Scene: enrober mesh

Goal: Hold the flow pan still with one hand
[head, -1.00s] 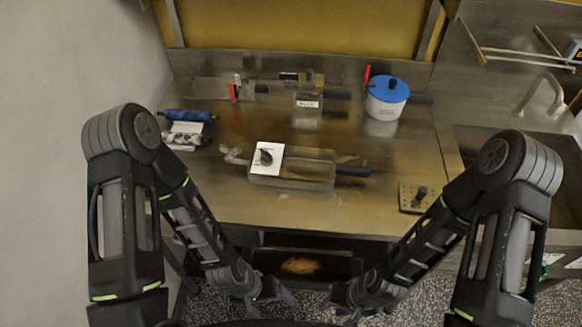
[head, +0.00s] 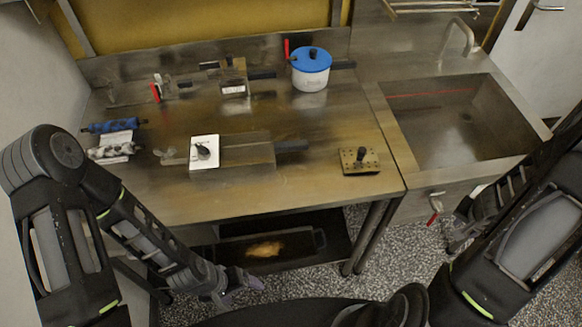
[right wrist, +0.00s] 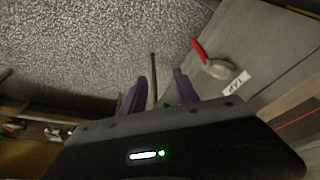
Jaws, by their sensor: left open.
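No label marks the flow pan. A low, grey metal pan-like box (head: 240,160) with a dark handle (head: 292,146) on its right lies mid-table in the head view. A white card (head: 204,150) with a black knob-like thing covers its left part. My left gripper (head: 243,287) is open and empty, low in front of the table and apart from the box. My right gripper (right wrist: 160,88) shows two purple fingers apart with nothing between them, over the floor. It is far right of the box; its fingers are not clear in the head view.
A blue-lidded white pot (head: 310,78), a labelled metal container (head: 233,88), a blue roller (head: 115,126) and a perforated block (head: 360,161) stand on the table. A dark tray (head: 308,240) with a brown patch is below. A sink (head: 450,115) and a red-handled valve (right wrist: 212,62) are right.

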